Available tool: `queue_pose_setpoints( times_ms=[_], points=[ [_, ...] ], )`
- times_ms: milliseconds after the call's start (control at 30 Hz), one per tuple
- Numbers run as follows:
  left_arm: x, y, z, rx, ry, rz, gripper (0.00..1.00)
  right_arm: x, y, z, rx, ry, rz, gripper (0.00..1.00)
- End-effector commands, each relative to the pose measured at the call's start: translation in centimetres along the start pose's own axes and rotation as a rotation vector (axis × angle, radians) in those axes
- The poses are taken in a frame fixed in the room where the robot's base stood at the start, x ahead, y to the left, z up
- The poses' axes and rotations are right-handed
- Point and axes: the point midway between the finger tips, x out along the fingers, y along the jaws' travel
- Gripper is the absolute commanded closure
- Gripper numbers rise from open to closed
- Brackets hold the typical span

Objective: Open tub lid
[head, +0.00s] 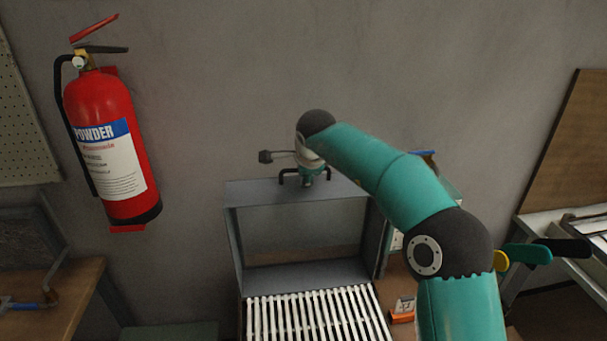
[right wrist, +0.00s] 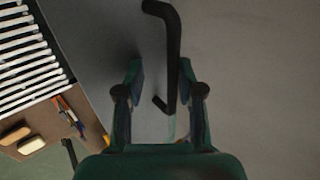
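The tub lid (head: 245,193) is a grey panel that appears raised at the back of the slatted tub, close to the wall. Its black handle (head: 285,177) is at the upper edge. My right gripper (head: 310,176) is at this handle, at the end of the teal arm. In the right wrist view the black handle (right wrist: 173,50) lies between the two fingers of my right gripper (right wrist: 162,72). The fingers are apart, with a clear gap on the left side, and the right finger is close to the bar. My left gripper is not in view.
White slats (head: 310,318) lie in front of the lid. A red fire extinguisher (head: 108,145) hangs on the wall at left. A wooden bench (head: 55,310) stands at lower left. Small items, including an orange one (head: 402,317), lie on a wooden surface to the right of the tub.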

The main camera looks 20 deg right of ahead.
Motion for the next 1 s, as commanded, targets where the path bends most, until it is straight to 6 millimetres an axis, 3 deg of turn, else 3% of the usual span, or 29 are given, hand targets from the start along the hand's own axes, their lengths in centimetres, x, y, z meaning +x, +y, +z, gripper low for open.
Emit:
queue_pose_setpoints(
  times_ms=[167, 633, 800, 1000],
  points=[
    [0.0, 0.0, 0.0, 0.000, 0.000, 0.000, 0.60, -1.7, -0.1, 0.0, 0.001, 0.000, -0.001, 0.63],
    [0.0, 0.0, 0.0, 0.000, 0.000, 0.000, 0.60, -10.2, 0.0, 0.1, -0.001, -0.001, -0.001, 0.63],
    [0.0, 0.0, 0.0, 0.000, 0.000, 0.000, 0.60, -11.5, 0.0, 0.1, -0.001, -0.001, 0.000, 0.63],
    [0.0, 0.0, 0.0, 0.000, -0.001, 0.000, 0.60, -11.7, 0.0, 0.1, 0.000, 0.000, 0.001, 0.63]
  ],
)
